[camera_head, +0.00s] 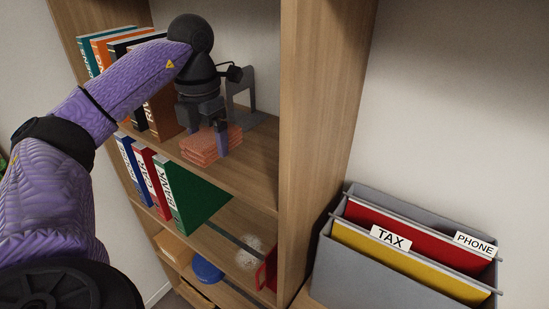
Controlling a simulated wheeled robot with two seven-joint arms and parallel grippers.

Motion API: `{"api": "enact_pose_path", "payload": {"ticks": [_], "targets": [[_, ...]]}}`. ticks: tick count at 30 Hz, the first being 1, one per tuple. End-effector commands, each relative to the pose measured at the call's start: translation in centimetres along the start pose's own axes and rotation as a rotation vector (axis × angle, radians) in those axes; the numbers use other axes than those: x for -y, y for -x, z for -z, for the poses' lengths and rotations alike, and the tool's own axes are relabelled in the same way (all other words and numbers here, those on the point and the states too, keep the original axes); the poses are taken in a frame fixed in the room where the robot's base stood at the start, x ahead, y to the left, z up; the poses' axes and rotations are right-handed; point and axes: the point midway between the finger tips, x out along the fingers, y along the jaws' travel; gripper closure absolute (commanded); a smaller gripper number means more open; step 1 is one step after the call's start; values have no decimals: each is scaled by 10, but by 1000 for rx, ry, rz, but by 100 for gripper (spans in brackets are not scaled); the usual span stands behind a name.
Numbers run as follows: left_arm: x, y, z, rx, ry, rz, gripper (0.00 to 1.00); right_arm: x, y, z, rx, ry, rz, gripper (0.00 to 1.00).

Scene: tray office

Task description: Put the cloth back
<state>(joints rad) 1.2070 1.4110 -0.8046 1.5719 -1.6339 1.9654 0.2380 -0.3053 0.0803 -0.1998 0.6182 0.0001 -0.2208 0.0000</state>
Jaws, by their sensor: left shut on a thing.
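The cloth (198,151) is a folded, layered stack in orange-pink. It is at the upper shelf (256,160) of the wooden bookcase, to the right of the binders there. My left gripper (206,142) points down at the cloth and is shut on it. Whether the cloth rests on the shelf board or hangs just above it, I cannot tell. The gripper hides part of the cloth's far side. My right gripper is not in the view.
Several binders (92,55) stand left on the upper shelf, a grey bookend (243,90) behind the gripper. Labelled binders (180,195) stand on the shelf below. The bookcase's side panel (318,120) rises at right. A grey file box (375,270) with TAX and PHONE folders is beyond it.

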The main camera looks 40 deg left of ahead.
Motion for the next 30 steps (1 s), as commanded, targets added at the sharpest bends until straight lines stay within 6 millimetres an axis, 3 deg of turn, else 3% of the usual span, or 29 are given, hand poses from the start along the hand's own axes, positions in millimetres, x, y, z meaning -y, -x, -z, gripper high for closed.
{"api": "enact_pose_path", "payload": {"ticks": [6, 13, 25, 30], "targets": [[47, 4, -38, 0, -4, 3, 60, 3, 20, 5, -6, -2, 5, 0], [85, 2, -69, -1, -3, 2, 60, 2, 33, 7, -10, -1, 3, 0], [82, -64, -67, -4, 1, 0, 60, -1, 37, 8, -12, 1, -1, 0], [86, -71, -70, 0, 0, 0, 60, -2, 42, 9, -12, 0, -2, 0]]}}
